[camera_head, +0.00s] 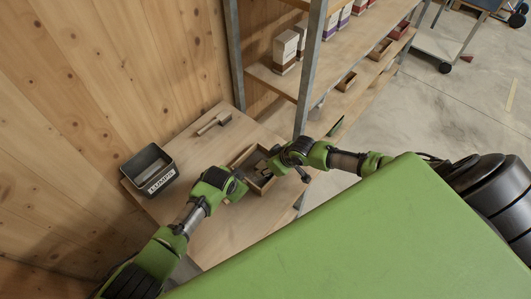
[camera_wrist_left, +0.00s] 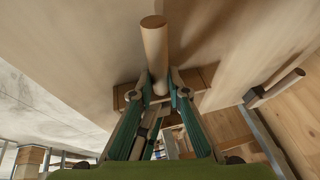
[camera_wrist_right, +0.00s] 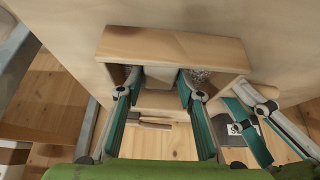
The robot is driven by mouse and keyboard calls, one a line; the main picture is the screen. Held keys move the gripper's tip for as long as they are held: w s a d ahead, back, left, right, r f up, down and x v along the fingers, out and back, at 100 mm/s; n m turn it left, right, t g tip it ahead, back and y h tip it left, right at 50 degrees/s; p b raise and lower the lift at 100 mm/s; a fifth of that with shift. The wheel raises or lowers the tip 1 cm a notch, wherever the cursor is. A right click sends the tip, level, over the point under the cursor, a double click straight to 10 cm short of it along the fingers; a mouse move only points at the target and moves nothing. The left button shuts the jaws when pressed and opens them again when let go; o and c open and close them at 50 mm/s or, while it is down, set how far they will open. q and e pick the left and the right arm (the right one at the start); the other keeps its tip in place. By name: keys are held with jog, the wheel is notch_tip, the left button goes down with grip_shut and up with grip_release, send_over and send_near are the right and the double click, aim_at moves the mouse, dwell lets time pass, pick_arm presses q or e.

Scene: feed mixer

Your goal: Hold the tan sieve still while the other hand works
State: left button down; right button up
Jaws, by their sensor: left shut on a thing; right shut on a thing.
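The tan sieve (camera_head: 239,156), a shallow wooden box, is over the table between my two grippers. My left gripper (camera_head: 240,183) is shut on its round wooden handle; the handle (camera_wrist_left: 154,50) stands between the fingers in the left wrist view, with the sieve wall (camera_wrist_left: 203,78) behind. In the right wrist view the sieve's wall (camera_wrist_right: 170,42) lies beyond the block, with grey-white grains (camera_wrist_right: 198,76) inside. The right fingers partly hide the sieve's inside in the head view.
A dark bin labelled LUMPS (camera_head: 150,171) stands at the table's left. A wooden tool with a handle (camera_head: 213,122) lies at the back. A metal-framed shelf (camera_head: 312,70) with boxes and trays stands close behind my right gripper. The table's front left is bare.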

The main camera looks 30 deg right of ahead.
aim_at(259, 163)
jog(key=shift+w+a+f, duration=0.1)
jog(key=shift+w+a, duration=0.15)
jog(key=shift+w, duration=0.5)
jog(key=shift+w+a, duration=0.25)
jog(key=shift+w, duration=0.5)
jog(key=shift+s+d, duration=0.25)
jog(key=shift+s, duration=0.5)
jog(key=shift+s+d, duration=0.25)
jog(key=shift+s, duration=0.5)
jog(key=shift+w+a, duration=0.25)
jog(key=shift+w, duration=0.5)
jog(key=shift+w+a, duration=0.25)
jog(key=shift+w, duration=0.5)
